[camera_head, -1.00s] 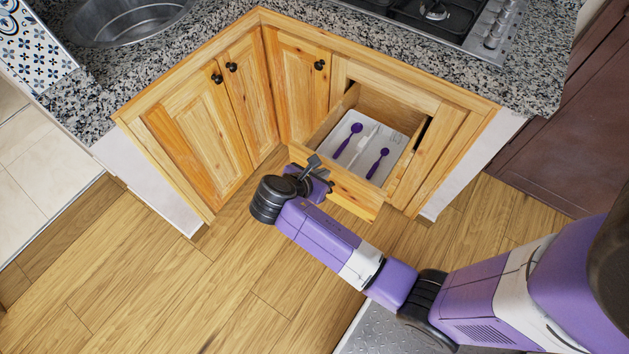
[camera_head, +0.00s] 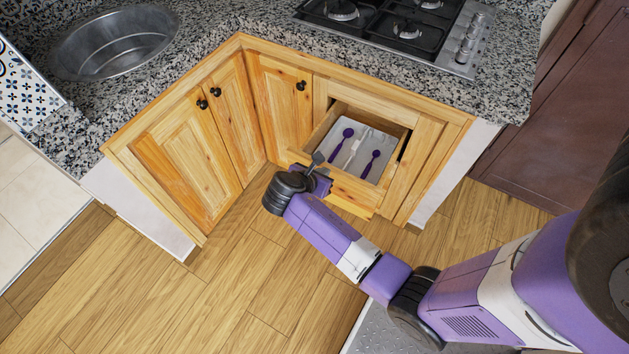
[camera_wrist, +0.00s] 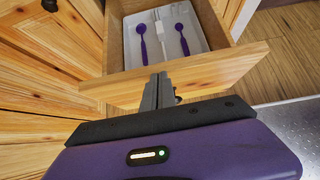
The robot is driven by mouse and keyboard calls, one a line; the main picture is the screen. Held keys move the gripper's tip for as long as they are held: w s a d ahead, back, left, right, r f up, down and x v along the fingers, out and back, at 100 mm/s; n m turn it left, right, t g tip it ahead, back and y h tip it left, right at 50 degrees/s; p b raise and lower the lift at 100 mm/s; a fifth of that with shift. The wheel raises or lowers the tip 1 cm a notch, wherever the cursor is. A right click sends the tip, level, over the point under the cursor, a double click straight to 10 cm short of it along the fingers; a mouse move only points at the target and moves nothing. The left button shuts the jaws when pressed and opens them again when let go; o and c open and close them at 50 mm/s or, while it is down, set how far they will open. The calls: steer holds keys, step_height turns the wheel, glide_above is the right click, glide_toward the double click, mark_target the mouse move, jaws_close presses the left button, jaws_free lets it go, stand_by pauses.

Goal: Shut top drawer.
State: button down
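The top drawer (camera_head: 354,188) of the wooden corner cabinet stands partly open, below the hob. In the wrist view its front panel (camera_wrist: 215,73) crosses just beyond my fingers. My gripper (camera_head: 316,160) is at the left part of the drawer front, on the outside. In the wrist view my gripper (camera_wrist: 160,80) has its fingers together, pointing at the panel, with nothing visible between them. They seem to touch the front, though the exact contact is hard to see.
A white tray (camera_head: 392,148) with purple-handled utensils lies inside the drawer. Closed cupboard doors (camera_head: 190,150) with dark knobs stand to the left. The granite counter (camera_head: 225,25) holds a sink and a hob (camera_head: 400,30). The wooden floor (camera_head: 210,300) in front is clear.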

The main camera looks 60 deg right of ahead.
steer(key=d+p, duration=0.1)
steer(key=d, duration=2.1)
steer(key=shift+w+d, duration=0.3)
steer(key=shift+w, duration=0.05)
